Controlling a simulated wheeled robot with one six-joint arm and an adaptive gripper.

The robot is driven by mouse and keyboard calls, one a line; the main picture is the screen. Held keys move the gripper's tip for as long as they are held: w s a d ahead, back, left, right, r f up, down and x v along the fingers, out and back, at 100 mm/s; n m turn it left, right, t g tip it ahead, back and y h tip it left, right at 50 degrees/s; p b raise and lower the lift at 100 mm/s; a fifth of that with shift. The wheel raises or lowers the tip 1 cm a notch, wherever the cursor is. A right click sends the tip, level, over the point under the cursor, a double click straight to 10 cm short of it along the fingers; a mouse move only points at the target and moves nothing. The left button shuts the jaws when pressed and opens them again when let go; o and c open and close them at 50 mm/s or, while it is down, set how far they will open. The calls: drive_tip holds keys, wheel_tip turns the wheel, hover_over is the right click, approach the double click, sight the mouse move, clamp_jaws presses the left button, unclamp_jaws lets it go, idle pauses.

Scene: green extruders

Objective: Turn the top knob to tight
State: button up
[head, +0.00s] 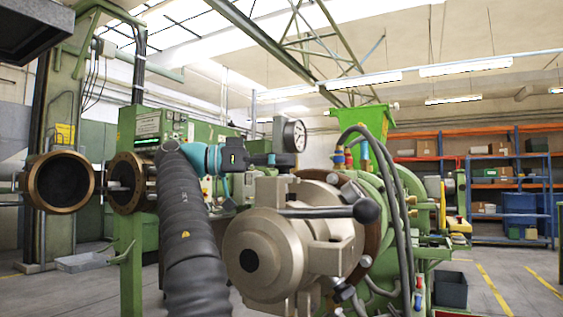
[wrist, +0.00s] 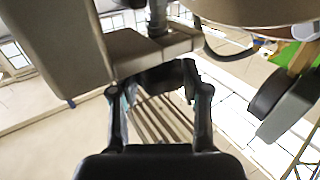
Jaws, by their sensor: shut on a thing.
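My gripper (head: 262,159) reaches in from the left at the end of my arm, beside the pressure gauge at the top of the beige machine head. In the wrist view my gripper (wrist: 158,92) has its two fingers on either side of a dark knob (wrist: 160,76), the top knob, and is shut on it. The knob sits against a beige bar or fitting (wrist: 150,46). In the head view the knob is mostly hidden by my gripper. No marking for tight or loose can be read.
Below is the large beige machine head (head: 262,257) with a lever ending in a black ball (head: 366,210). Dark hoses (head: 398,205) arch on the right. Orange and blue shelves (head: 500,170) stand far back.

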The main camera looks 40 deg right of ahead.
drive_tip(key=o, duration=1.2)
drive_tip(key=shift+s+n+t+h, duration=0.1)
drive_tip(key=shift+n+t+h, duration=0.5)
drive_tip(key=shift+t, duration=0.4)
